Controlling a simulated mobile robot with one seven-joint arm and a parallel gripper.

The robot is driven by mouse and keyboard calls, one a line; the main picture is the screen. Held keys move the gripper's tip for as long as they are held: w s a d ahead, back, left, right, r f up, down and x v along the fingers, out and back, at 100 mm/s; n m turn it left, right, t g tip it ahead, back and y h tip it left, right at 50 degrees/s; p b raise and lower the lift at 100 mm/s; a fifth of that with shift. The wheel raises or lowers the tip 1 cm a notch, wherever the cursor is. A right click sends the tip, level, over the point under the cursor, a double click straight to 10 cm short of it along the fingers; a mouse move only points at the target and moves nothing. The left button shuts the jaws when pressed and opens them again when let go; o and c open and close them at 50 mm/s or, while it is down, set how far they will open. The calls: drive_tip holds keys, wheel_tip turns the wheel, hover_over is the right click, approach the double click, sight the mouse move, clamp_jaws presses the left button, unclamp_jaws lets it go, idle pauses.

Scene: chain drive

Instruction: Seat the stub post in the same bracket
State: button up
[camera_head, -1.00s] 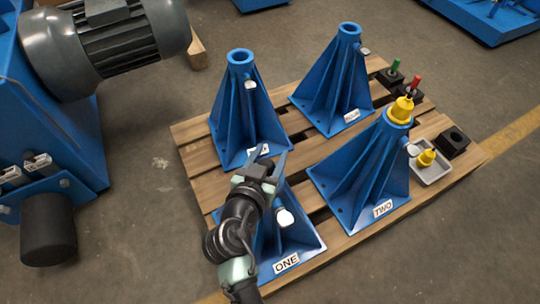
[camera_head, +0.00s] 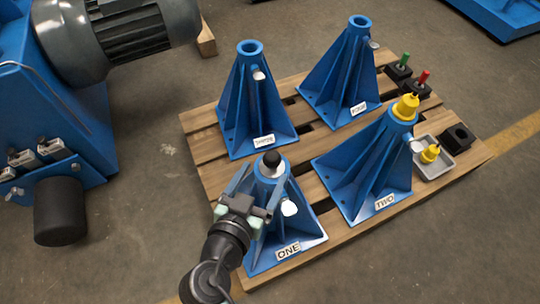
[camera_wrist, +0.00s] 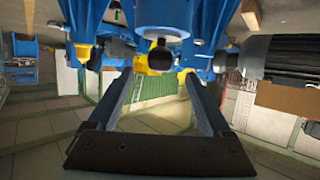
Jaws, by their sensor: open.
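Bracket ONE (camera_head: 285,238) is a blue ribbed cone at the front of the pallet. A post with a black ball top (camera_head: 271,159) and a pale collar stands upright in its top; I cannot tell whether this is the stub post or how deep it sits. My gripper (camera_head: 266,175) is open, with a finger on either side of the bracket's top. In the wrist view the black ball (camera_wrist: 159,57) shows between and beyond the fingertips, apart from them. Bracket TWO (camera_head: 362,180) has a yellow piece (camera_head: 406,106) in its top.
Two more blue brackets, THREE (camera_head: 250,110) and another (camera_head: 345,85), stand behind with open tops. A grey tray (camera_head: 449,164) holds a yellow piece (camera_head: 430,153). Black blocks with green (camera_head: 404,60) and red (camera_head: 422,78) posts and an empty-looking black block (camera_head: 458,138) stand at the right.

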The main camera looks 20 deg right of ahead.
drive_tip(key=shift+v, duration=1.5)
drive_tip(key=shift+w+r, duration=0.1)
drive_tip(key=shift+r, duration=0.05)
